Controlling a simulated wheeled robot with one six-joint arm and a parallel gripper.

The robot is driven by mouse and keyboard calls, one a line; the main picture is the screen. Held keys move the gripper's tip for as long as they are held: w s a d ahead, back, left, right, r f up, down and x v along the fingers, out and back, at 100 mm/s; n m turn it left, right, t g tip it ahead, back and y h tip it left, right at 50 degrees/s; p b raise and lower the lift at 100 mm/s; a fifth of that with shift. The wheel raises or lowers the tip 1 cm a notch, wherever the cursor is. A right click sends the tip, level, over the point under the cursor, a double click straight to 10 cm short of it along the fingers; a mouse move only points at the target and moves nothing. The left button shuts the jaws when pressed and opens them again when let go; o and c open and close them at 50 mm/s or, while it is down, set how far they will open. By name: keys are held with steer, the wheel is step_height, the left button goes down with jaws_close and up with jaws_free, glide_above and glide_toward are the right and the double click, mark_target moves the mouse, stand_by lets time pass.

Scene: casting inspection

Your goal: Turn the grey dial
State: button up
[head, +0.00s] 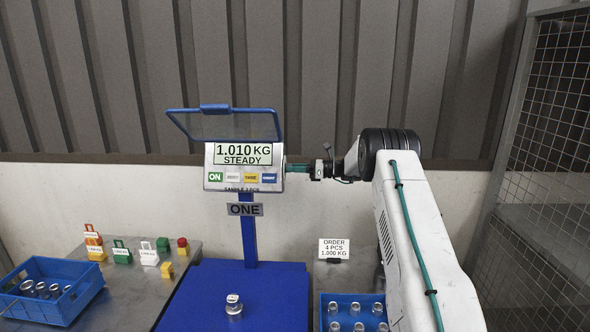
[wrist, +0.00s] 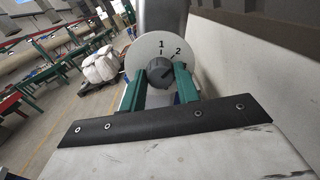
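The grey dial (wrist: 160,72) sits on a round white plate (wrist: 140,52) marked 1 and 2 in the wrist view. The dark line on its face slants up and right, toward the 2. The green fingers of my gripper (wrist: 161,84) stand on its left and right sides, close against it. I cannot tell whether they press on it. In the head view my gripper (head: 298,168) reaches the right side of the scale's display box (head: 243,166), which reads 1.010 KG STEADY. The dial itself does not show clearly there.
A metal weight (head: 233,305) stands on the blue scale platform (head: 262,282). A blue crate (head: 85,285) of metal parts is at left, near coloured blocks. Another blue crate (head: 325,322) and an order card (head: 334,248) are at right. A wire mesh fence (head: 545,150) stands far right.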

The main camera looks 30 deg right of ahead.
steer(key=shift+c, duration=0.9)
steer(key=shift+n, duration=0.3)
steer(key=shift+d+n, duration=0.1)
steer(key=shift+n, duration=3.6)
steer(key=o, duration=1)
steer(key=shift+d, duration=0.1)
steer(key=shift+c, duration=0.2)
